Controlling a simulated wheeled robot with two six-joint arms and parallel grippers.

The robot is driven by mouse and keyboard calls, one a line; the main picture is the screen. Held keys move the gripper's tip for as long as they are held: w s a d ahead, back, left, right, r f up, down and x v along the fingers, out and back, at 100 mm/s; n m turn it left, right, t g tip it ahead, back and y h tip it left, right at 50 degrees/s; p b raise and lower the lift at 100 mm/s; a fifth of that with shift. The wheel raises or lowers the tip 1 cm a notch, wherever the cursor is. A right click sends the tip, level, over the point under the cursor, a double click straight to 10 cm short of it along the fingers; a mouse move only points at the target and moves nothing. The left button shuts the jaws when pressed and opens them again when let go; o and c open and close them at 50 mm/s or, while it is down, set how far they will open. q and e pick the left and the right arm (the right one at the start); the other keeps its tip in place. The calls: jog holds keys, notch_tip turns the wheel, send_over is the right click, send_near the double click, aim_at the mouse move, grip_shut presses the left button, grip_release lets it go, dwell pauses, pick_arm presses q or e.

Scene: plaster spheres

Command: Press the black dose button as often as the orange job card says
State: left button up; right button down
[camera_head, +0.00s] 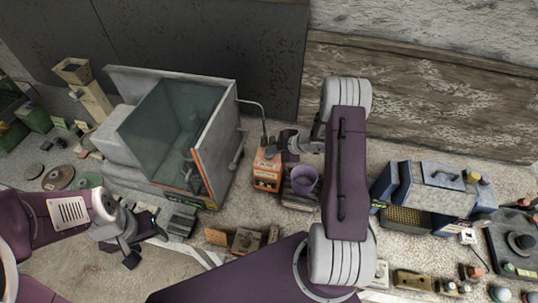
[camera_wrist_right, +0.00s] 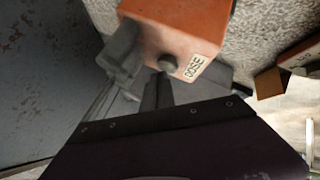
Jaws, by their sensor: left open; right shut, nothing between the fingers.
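The orange dose box (camera_head: 267,172) stands right of the glass-fronted cabinet in the head view. In the right wrist view the orange box (camera_wrist_right: 178,30) shows a white DOSE label (camera_wrist_right: 194,67) and a round dark button (camera_wrist_right: 168,62). My right gripper (camera_head: 274,146) is shut and empty, close over the box. In the wrist view its fingertips (camera_wrist_right: 158,88) are near the button; I cannot tell whether they touch it. My left gripper (camera_head: 146,243) is open and empty, low on the left. A small orange-brown card (camera_head: 216,236) stands near the front; its writing is unreadable.
The glass-fronted cabinet (camera_head: 215,160) stands left of the box. A blue-grey machine (camera_head: 437,182) stands further right. Several small blocks line the front edge. Discs (camera_head: 58,178) lie at the left.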

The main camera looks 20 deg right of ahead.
aim_at(271, 155)
jog(key=shift+f+b, duration=0.3)
jog(key=shift+f, duration=0.2)
jog(key=shift+r, duration=0.15)
dwell(0.4)
jog(key=shift+r+p, duration=0.85)
jog(key=shift+p, duration=0.05)
notch_tip(271, 155, up, 5)
jog(key=p, duration=0.4)
jog(key=shift+r+p, duration=0.1)
jog(key=shift+p, duration=0.2)
